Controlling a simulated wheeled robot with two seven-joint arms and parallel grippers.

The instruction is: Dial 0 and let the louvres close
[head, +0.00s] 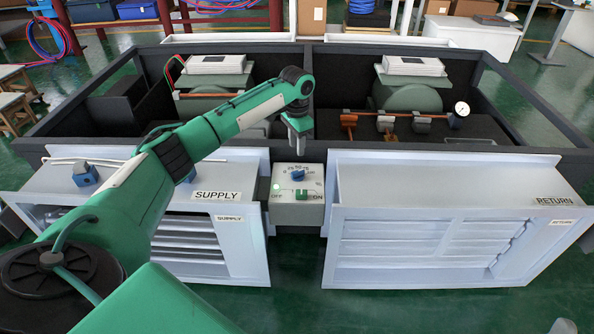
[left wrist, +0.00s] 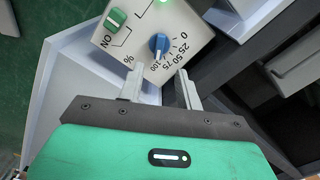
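The control box (head: 311,211) stands between the two louvre units, with a blue dial (head: 297,175), a green switch (head: 301,194) and a lit green lamp (head: 276,187). In the left wrist view the blue dial (left wrist: 158,42) has a scale from 0 to 100; its pale mark seems to face the 100 end, but is small. My left gripper (head: 300,139) is above and behind the dial, its fingers apart and empty in the left wrist view (left wrist: 160,90). The SUPPLY louvres (head: 187,252) show dark gaps between slats. The RETURN louvres (head: 420,245) look nearly flat. My right gripper is out of view.
Dark-framed damper boxes (head: 453,153) stand behind the louvre units, with a copper-coloured rod, levers and a round gauge (head: 462,108) on the right. A blue knob (head: 85,173) sits on top of the supply unit. Green floor lies in front.

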